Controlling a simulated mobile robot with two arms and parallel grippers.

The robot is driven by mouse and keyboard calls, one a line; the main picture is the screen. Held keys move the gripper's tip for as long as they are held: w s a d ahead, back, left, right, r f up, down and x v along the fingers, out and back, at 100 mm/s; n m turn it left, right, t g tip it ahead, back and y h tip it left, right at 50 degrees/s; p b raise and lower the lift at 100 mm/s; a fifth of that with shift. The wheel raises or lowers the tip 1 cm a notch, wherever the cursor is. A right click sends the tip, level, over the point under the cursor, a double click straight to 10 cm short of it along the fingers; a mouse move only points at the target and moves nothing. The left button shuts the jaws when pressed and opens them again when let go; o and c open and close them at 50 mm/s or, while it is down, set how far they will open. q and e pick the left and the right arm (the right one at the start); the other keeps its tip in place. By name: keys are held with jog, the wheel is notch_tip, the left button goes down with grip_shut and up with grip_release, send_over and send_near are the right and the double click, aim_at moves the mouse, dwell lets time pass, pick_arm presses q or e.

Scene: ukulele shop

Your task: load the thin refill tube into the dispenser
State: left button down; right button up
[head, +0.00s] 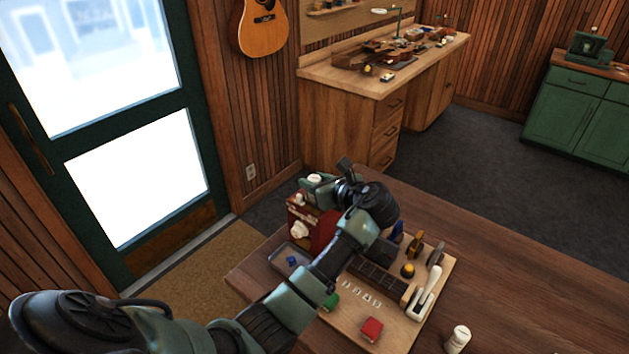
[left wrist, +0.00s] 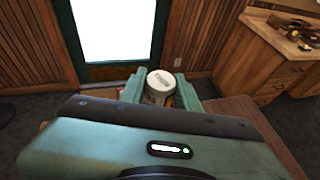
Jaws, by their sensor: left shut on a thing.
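The red dispenser (head: 298,218) stands at the far left of the work board, with a white knob on its front. My left gripper (head: 314,182) is above the top of the dispenser and shut on a white-capped tube (head: 315,177). In the left wrist view the round white end of the tube (left wrist: 160,80) shows between the two green fingers. The lower part of the tube is hidden, so I cannot tell whether it touches the dispenser. Another white-capped tube (head: 459,338) stands on the table at the front right. My right gripper is not in view.
The table's right side is clear.

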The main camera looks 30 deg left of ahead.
pick_arm(q)
jog(key=shift+f, duration=0.6)
jog(key=c, duration=1.3)
grip_release()
jog(key=shift+d, duration=0.1)
jog(key=shift+v, duration=1.25)
jog(key=v, duration=0.8)
jog(key=shift+d+r, duration=0.15)
jog(key=shift+r, duration=0.1)
jog(key=shift+s+f, duration=0.1)
